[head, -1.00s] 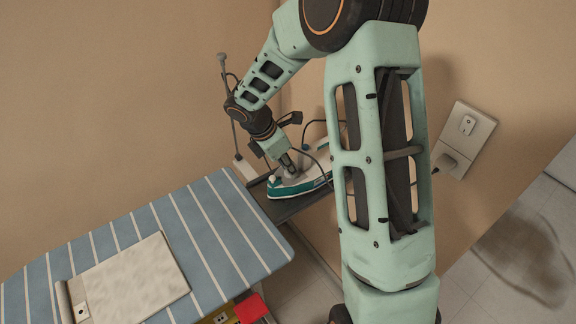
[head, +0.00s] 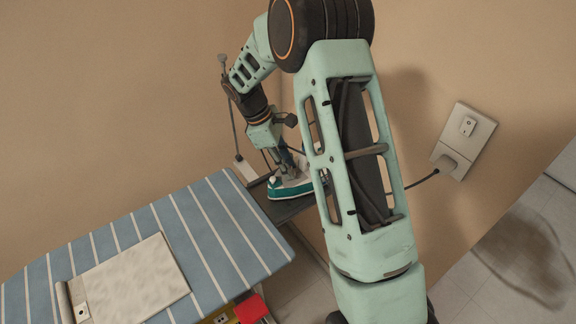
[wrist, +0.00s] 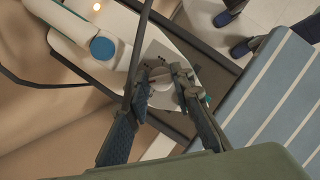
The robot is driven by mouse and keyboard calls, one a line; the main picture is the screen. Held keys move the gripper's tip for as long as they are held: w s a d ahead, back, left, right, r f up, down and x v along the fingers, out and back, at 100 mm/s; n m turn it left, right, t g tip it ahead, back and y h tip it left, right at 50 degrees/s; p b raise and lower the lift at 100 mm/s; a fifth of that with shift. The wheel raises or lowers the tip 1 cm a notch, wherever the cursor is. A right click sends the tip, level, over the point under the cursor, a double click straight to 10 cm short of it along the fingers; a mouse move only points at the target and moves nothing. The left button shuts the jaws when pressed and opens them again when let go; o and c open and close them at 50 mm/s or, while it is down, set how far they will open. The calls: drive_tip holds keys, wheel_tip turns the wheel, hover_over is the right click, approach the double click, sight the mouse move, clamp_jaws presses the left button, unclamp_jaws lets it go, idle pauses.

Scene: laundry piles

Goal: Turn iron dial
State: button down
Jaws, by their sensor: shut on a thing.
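The iron (head: 289,187), white with a teal base, rests on the dark stand at the far end of the ironing board. In the wrist view the iron (wrist: 70,32) shows a round blue cap on its body. My gripper (head: 284,160) reaches down onto the top of the iron. In the wrist view my gripper (wrist: 163,82) has its two fingers on either side of the pale round dial (wrist: 162,97), shut on it. The fingertips and pads partly hide the dial, and any markings on it are too small to read.
The blue striped ironing board (head: 215,225) carries a pale folded cloth (head: 130,280). A wall outlet (head: 463,140) with a plugged cord is at the right. A thin pole (head: 231,115) stands by the wall behind the iron. A red item (head: 251,309) lies under the board.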

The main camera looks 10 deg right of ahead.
sight(278, 173)
drive_tip(key=shift+m, duration=0.6)
drive_tip(key=shift+g, duration=0.3)
drive_tip(key=c, duration=1.7)
unclamp_jaws()
drive_tip(key=v, duration=0.8)
drive_tip(key=shift+w+d+r, duration=0.1)
